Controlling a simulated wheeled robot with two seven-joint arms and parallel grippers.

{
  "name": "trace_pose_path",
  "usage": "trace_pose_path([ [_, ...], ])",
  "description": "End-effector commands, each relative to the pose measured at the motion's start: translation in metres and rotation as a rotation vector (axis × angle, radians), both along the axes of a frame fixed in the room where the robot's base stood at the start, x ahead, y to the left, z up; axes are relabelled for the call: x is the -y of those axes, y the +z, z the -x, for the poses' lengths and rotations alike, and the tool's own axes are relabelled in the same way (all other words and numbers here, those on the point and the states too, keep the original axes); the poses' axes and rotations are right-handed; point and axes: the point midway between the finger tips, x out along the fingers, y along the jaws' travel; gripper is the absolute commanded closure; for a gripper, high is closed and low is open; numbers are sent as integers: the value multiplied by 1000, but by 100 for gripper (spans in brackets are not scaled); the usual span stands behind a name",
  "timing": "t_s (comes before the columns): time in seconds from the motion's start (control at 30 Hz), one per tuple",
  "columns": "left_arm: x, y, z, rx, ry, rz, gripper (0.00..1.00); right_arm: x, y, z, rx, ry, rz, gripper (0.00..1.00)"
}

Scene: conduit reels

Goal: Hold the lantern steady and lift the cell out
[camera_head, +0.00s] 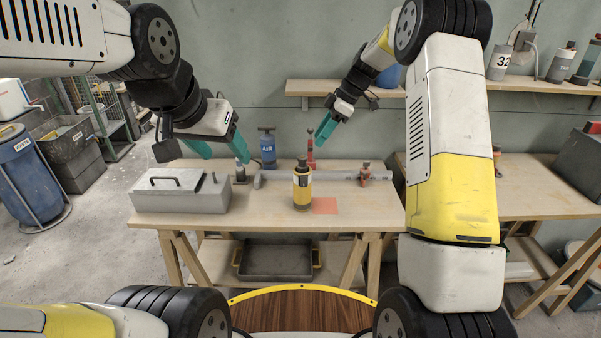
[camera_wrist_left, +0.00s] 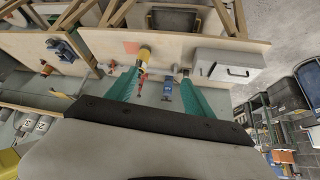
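A yellow and dark upright cylinder (camera_head: 301,191), which looks like the lantern, stands on the wooden workbench (camera_head: 260,211). It also shows in the left wrist view (camera_wrist_left: 144,54). No separate cell can be made out; whether one is inside is hidden. My left gripper (camera_head: 219,150) is open and empty, above the back left of the bench, up and left of the lantern. Its spread teal fingers show in the left wrist view (camera_wrist_left: 160,78). My right gripper (camera_head: 325,128) hangs above and behind the lantern, apart from it. Its fingers overlap, so their opening is unclear.
A grey metal box (camera_head: 180,196) with a handle fills the bench's left end. An orange square (camera_head: 324,206) lies beside the lantern. The bench's front right is clear.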

Motion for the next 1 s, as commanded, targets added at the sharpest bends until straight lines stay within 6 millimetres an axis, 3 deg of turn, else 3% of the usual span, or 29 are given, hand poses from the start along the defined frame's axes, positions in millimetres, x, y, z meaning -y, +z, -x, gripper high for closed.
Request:
trace_pose_path([
  [0.1, 0, -16, -44, 32, -31, -39, 19, 0, 0, 0, 0, -1, 1, 64],
  [0.27, 3, -40, -102, 102, -89, -86, 19, 0, 0, 0, 0, -1, 1, 64],
  [0.5, 16, -90, -176, 205, -192, -125, 19, 0, 0, 0, 0, -1, 1, 64],
  [0.7, 33, -142, -222, 295, -281, -122, 19, 0, 0, 0, -1, -2, 1, 64],
  [1.0, 68, -226, -259, 439, -390, -60, 19, 0, 0, 0, -1, -2, 1, 64],
])
